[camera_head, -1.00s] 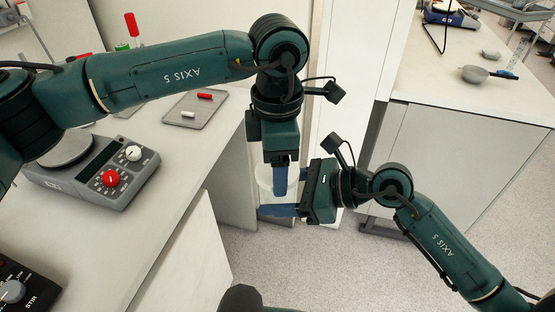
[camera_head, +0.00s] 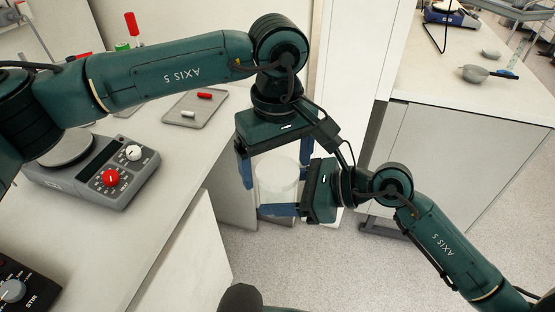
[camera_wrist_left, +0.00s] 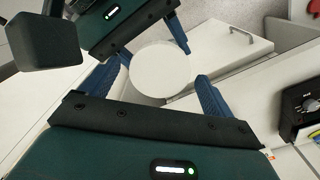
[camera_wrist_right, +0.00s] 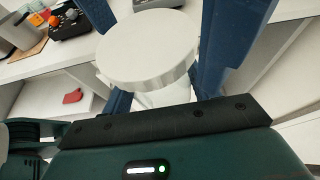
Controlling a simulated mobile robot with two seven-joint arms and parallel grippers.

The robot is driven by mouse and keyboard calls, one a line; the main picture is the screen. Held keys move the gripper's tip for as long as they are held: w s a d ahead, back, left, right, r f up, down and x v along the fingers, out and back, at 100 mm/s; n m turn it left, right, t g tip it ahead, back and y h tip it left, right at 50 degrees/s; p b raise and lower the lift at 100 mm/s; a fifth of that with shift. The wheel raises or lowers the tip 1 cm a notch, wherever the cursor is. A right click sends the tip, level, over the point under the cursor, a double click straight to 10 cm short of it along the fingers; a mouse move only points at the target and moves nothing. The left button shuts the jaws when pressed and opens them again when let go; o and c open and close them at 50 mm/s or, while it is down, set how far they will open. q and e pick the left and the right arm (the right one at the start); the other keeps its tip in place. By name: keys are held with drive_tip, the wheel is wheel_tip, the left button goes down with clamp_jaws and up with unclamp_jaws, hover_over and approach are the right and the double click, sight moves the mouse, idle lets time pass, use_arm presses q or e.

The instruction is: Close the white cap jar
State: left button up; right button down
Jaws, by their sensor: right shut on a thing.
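The jar (camera_head: 277,188) is a pale, clear-walled cylinder with a round white cap (camera_wrist_left: 160,68) on its top. The cap also shows in the right wrist view (camera_wrist_right: 148,50), with part of the jar body (camera_wrist_right: 165,95) below it. I cannot tell how tight the cap sits. My right gripper (camera_head: 280,210) is shut on the jar body from the side, below the cap, and holds it off the floor. My left gripper (camera_head: 276,180) points down from above. Its blue fingers stand apart on opposite sides of the cap, with gaps visible in the left wrist view (camera_wrist_left: 157,72).
A grey hotplate with red and white knobs (camera_head: 100,175) and a grey tray (camera_head: 195,110) with small red and white pieces are on the left bench. A second bench (camera_head: 460,100) stands at the right. Open floor lies below the jar.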

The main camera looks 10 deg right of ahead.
use_arm(q)
wheel_tip(320, 180, up, 12)
idle(0.7)
idle(0.4)
